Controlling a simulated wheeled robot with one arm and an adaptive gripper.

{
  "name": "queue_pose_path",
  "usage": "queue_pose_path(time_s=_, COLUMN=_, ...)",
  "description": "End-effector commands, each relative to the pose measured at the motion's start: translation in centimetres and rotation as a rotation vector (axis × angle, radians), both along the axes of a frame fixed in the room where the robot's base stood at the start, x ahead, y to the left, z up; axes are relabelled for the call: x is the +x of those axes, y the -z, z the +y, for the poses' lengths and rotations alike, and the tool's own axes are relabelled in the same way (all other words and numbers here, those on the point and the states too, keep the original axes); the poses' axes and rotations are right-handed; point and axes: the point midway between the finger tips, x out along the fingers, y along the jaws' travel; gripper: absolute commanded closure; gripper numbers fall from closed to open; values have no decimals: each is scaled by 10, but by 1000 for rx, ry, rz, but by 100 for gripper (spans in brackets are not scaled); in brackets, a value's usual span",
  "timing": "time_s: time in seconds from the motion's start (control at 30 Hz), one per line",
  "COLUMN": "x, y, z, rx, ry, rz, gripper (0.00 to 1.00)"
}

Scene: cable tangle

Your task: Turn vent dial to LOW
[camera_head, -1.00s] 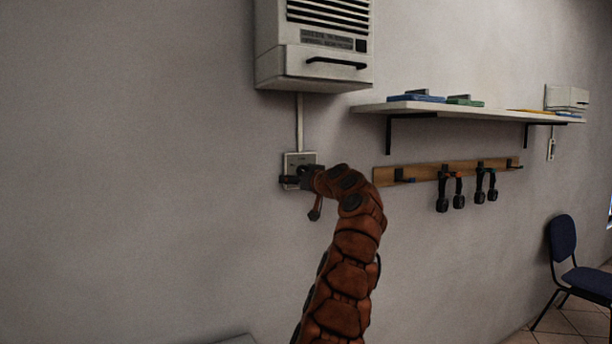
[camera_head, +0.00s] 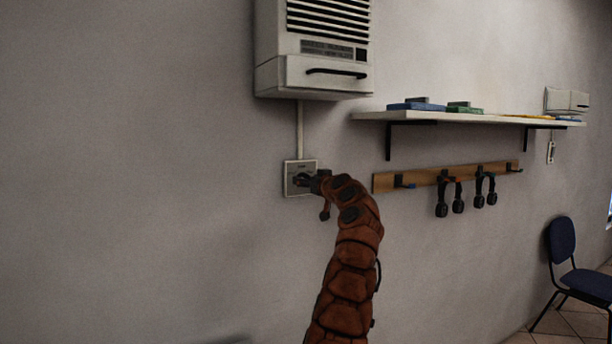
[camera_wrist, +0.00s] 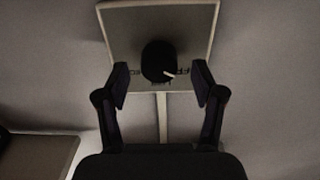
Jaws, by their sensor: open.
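The vent dial (camera_wrist: 158,61) is a round dark knob with a white pointer mark, on a pale square wall plate (camera_wrist: 186,19). In the wrist view the pointer aims to the lower right. Small lettering beside the knob is partly covered and hard to read. My gripper (camera_wrist: 161,84) is open, with one finger on each side of the knob and slightly below it in the picture. I cannot tell whether the fingers touch it. In the head view my gripper (camera_head: 306,180) is in front of the plate (camera_head: 290,166) and hides the knob.
A white vent unit (camera_head: 314,76) hangs above the plate, joined by a thin conduit (camera_head: 300,130). To the right are a shelf (camera_head: 450,117) and a wooden hook rail (camera_head: 430,177) with hanging dark items. A blue chair (camera_head: 562,240) stands far right. The wall to the left is bare.

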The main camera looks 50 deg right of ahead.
Motion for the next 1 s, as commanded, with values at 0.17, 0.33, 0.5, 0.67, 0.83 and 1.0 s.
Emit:
queue_pose_path(time_s=0.17, x=11, y=0, z=-4, rx=2, ry=0, rz=4, gripper=32)
queue_pose_path(time_s=0.33, x=14, y=2, z=-5, rx=3, ry=0, rz=3, gripper=32)
queue_pose_path(time_s=0.5, x=15, y=2, z=-5, rx=3, ry=0, rz=2, gripper=32)
queue_pose_path(time_s=0.67, x=15, y=2, z=-5, rx=3, ry=0, rz=2, gripper=40)
queue_pose_path(time_s=0.83, x=15, y=2, z=-5, rx=3, ry=0, rz=2, gripper=58)
queue_pose_path(time_s=1.0, x=14, y=2, z=-5, rx=3, ry=0, rz=2, gripper=76)
